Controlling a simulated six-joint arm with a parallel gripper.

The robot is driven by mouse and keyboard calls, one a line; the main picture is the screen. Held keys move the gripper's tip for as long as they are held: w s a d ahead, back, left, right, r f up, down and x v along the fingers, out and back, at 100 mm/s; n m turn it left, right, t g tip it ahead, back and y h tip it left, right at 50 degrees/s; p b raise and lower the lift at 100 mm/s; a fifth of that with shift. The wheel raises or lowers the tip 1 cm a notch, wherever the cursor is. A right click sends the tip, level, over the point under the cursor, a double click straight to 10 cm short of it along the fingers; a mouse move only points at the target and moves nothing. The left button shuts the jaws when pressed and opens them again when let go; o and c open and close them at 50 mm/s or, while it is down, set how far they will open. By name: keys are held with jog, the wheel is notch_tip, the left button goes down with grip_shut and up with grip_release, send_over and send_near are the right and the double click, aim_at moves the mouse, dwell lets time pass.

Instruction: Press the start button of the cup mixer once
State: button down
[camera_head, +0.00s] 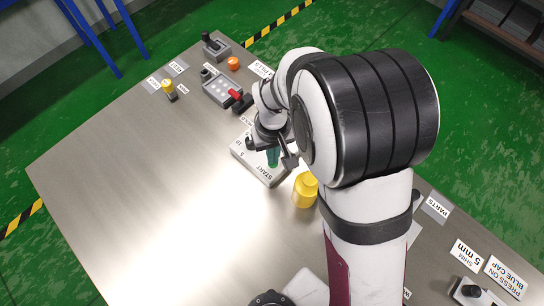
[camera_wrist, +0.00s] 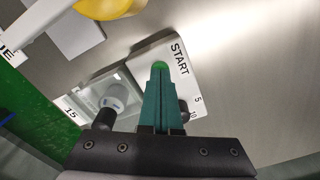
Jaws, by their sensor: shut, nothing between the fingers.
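The cup mixer (camera_head: 250,165) is a white box on the metal table, with START and numbers such as 5 and 10 on its top. In the wrist view its white panel (camera_wrist: 192,85) lies under my gripper. The round green start button (camera_wrist: 160,65) shows just past the fingertips, partly covered by them. My gripper (camera_wrist: 160,78) has teal fingers, shut together and empty, pointing at the button. In the head view my gripper (camera_head: 273,157) is over the mixer, and the button is hidden there. I cannot tell whether the tips touch it.
A yellow rounded object (camera_head: 305,190) stands close beside the mixer. A grey device with a red handle (camera_head: 236,94), an orange piece (camera_head: 233,63) and a small yellow-topped post (camera_head: 168,88) are farther back. A clear part with a grey knob (camera_wrist: 115,97) sits beside the fingers. The table's left side is free.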

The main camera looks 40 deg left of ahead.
notch_tip(320, 180, up, 7)
dwell(0.8)
dwell(0.5)
jog(key=d+r+m, duration=0.5)
jog(key=d+m, duration=0.1)
jog(key=d, duration=0.5)
jog(key=d+r+m, duration=0.4)
jog(key=d+m, duration=0.1)
jog(key=d, duration=0.7)
jog(key=s+d+m+y, duration=0.1)
jog(key=s+d+m, duration=0.5)
jog(key=s, duration=0.1)
jog(key=shift+r+m+y, duration=0.2)
jog(key=shift+m+y, duration=0.1)
jog(key=shift+y, duration=0.1)
